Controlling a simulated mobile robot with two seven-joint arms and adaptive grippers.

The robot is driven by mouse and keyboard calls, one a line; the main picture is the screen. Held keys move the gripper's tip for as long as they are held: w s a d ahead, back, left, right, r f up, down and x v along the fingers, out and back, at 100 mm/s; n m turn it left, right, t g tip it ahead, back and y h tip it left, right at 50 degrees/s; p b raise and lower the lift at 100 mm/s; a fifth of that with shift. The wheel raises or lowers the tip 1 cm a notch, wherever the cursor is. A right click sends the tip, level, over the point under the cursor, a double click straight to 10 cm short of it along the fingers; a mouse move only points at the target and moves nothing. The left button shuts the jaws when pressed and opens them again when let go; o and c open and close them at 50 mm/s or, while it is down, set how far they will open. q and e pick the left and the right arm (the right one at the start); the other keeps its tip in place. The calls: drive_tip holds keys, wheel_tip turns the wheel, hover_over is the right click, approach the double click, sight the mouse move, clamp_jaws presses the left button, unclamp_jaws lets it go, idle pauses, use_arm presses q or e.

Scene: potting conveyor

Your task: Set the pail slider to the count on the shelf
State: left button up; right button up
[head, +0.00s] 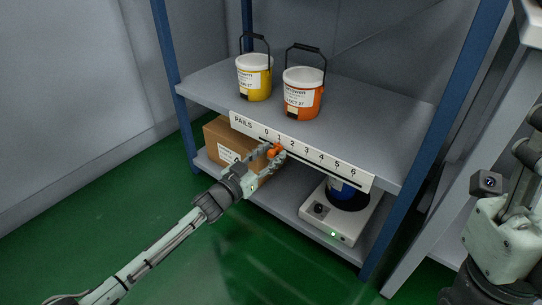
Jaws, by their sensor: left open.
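The white PAILS scale (328,166) runs along the upper shelf's front edge, numbered 0 to 6. Its orange slider knob (273,151) is near the 1 mark; the fingers partly cover it, so its exact setting is hard to tell. My left gripper (275,155) is open, with its fingers around the knob; contact is unclear. On the upper shelf (379,113) stand two upright pails: a yellow pail (254,80) and an orange pail (303,98), both with white rims, labels and raised black handles.
On the lower shelf, a labelled cardboard box (222,136) is at the left, partly behind my left gripper. A blue container (342,188) sits on a white device (325,222) with a green light. A blue post (442,130) stands at the right.

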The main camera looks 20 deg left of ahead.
use_arm(q)
drive_tip(key=shift+w+d, duration=0.1)
drive_tip(key=shift+w, duration=0.2)
clamp_jaws()
idle(0.6)
